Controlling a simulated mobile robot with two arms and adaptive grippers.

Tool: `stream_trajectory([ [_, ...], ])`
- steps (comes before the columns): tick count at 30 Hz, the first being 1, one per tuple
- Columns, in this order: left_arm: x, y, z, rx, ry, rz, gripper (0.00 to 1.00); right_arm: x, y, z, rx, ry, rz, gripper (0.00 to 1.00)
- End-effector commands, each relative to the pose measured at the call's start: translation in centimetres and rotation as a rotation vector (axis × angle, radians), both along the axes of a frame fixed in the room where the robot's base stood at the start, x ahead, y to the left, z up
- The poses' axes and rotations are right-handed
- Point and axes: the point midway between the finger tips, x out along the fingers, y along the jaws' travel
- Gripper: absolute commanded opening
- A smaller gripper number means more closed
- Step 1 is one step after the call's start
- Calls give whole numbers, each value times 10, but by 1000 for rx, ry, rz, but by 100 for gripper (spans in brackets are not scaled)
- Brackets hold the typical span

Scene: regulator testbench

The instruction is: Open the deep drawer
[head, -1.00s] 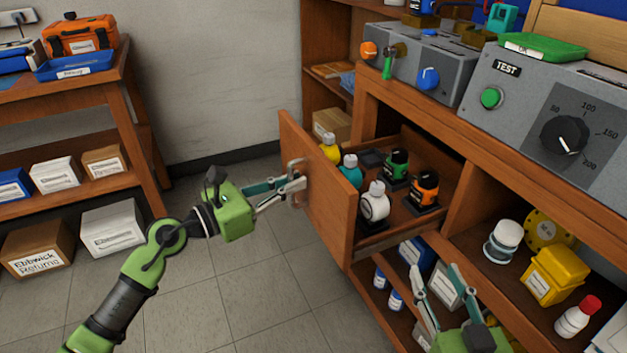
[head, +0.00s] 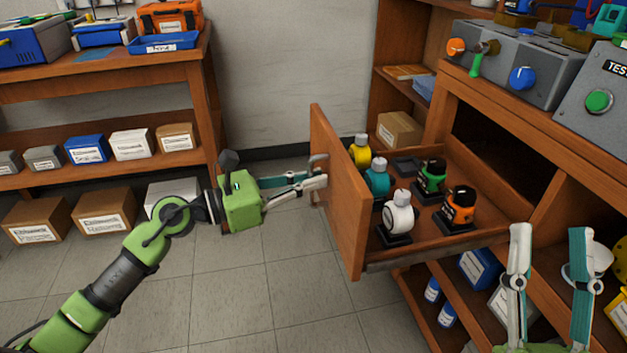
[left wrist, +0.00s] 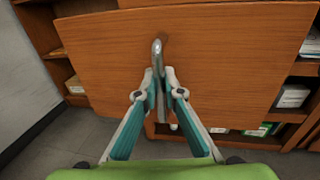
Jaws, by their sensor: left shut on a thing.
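The deep drawer (head: 338,200) is pulled out of the wooden bench, its front standing well clear of the bench. Inside are yellow, teal, white, green and orange round-bodied units, several on dark bases. My left gripper (head: 318,180) is at the outer face of the drawer front, shut on its metal handle. In the left wrist view the handle (left wrist: 157,50) rises between the closed fingertips (left wrist: 164,80), against the wooden front. My right gripper (head: 548,245) is in the lower right of the head view, its fingers apart with nothing between them.
Shelves under the drawer hold a blue box (head: 480,268) and small blue bottles (head: 433,289). Grey test boxes (head: 515,65) stand on the bench top. A side table (head: 110,80) with boxes is at the left. The tiled floor (head: 270,290) before the drawer is clear.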

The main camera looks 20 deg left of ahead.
Motion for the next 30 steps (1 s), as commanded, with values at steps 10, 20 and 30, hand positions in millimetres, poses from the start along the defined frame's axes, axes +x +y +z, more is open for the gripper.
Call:
stream_trajectory([
  [10, 0, -1, -1, 1, 1, -1, 16, 0, 0, 0, 0, 1, 0, 40],
  [20, -3, 3, -1, 0, 1, 1, 16, 0, 0, -1, 0, 4, 1, 40],
  [30, -41, 37, -3, 0, 6, 2, 16, 0, 0, -1, -1, 3, 0, 40],
])
